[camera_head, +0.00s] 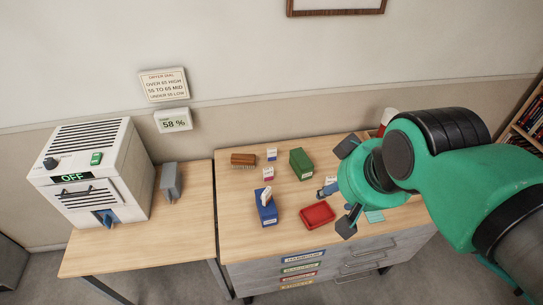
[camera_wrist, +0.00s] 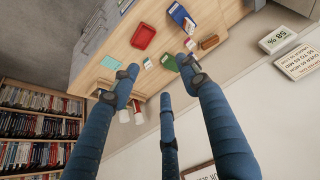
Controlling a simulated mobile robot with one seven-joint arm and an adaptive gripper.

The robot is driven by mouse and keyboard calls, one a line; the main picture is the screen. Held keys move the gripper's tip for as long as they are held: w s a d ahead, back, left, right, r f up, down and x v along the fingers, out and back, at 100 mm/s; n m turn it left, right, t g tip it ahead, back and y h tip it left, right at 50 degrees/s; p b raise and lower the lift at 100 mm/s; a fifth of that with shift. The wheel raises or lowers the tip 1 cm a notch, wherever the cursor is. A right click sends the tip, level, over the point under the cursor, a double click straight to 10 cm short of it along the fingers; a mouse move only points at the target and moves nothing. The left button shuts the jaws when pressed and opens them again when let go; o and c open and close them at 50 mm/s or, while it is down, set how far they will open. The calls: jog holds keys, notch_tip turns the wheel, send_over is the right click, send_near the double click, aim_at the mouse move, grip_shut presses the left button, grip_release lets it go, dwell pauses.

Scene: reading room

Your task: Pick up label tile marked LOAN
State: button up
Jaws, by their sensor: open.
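Small white label tiles stand on the right-hand desk. One with a blue band (camera_head: 271,154) and one with a magenta band (camera_head: 268,173) stand left of the green box; another white tile (camera_head: 267,194) is in the blue holder (camera_head: 267,212). A further tile (camera_head: 328,188) is partly hidden beside my gripper; it seems to show in the wrist view too (camera_wrist: 147,64). The lettering is too small to read, so I cannot tell which is LOAN. My gripper (camera_head: 343,188) is open and empty above the desk's right part. Its spread fingers (camera_wrist: 162,82) show in the wrist view.
A red tray (camera_head: 318,214), green box (camera_head: 301,163), brown brush (camera_head: 243,160) and teal card (camera_head: 374,216) lie on the desk (camera_head: 237,184). The left table holds a white dryer (camera_head: 88,172) reading OFF and a grey block (camera_head: 171,181). A bookcase (camera_head: 532,120) stands at right.

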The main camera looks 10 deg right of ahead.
jog(key=shift+w, duration=0.1)
jog(key=g+b, duration=0.1)
jog(key=b, duration=0.1)
send_over(272, 151)
jog(key=s, duration=0.4)
notch_tip(272, 151, down, 34)
jog(key=shift+d+r+n, duration=0.15)
jog(key=shift+r+n, duration=0.05)
jog(key=shift+n, duration=0.1)
jog(key=shift+s, duration=0.1)
jog(key=shift+b+x, duration=0.85)
jog(key=shift+x, duration=3.45)
